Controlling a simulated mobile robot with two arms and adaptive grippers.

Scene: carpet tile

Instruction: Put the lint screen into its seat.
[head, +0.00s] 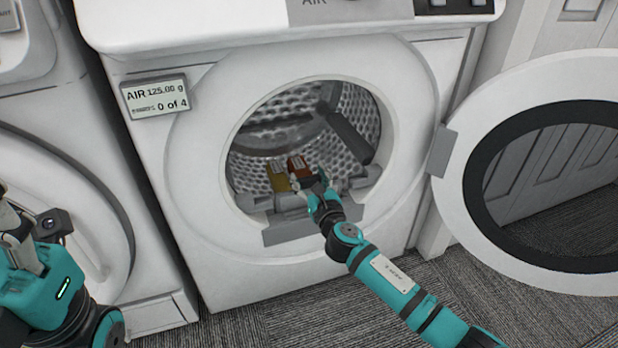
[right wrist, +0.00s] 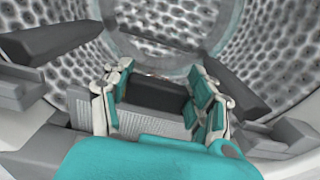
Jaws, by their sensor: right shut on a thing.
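The dryer (head: 225,240) has its round door opening uncovered. My right gripper (head: 314,183) reaches into the lower part of this opening. In the right wrist view, its fingers (right wrist: 162,85) are shut on a dark grey block with a pale ribbed part below, apparently the lint screen (right wrist: 158,96). Its lower end is hidden by my gripper. A grey lip (head: 285,236) runs under the opening, where the seat appears to be; I cannot tell whether the screen touches it. My left gripper (head: 14,225) is at the left edge, partly cut off; its jaws are unclear.
A yellow labelled block (head: 278,176) and a red labelled block (head: 298,166) are in the drum's lower front. Dark drum vanes (head: 348,135) stick inward. The round door (head: 478,180) stands open at right. A display (head: 156,97) reads "0 of 4".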

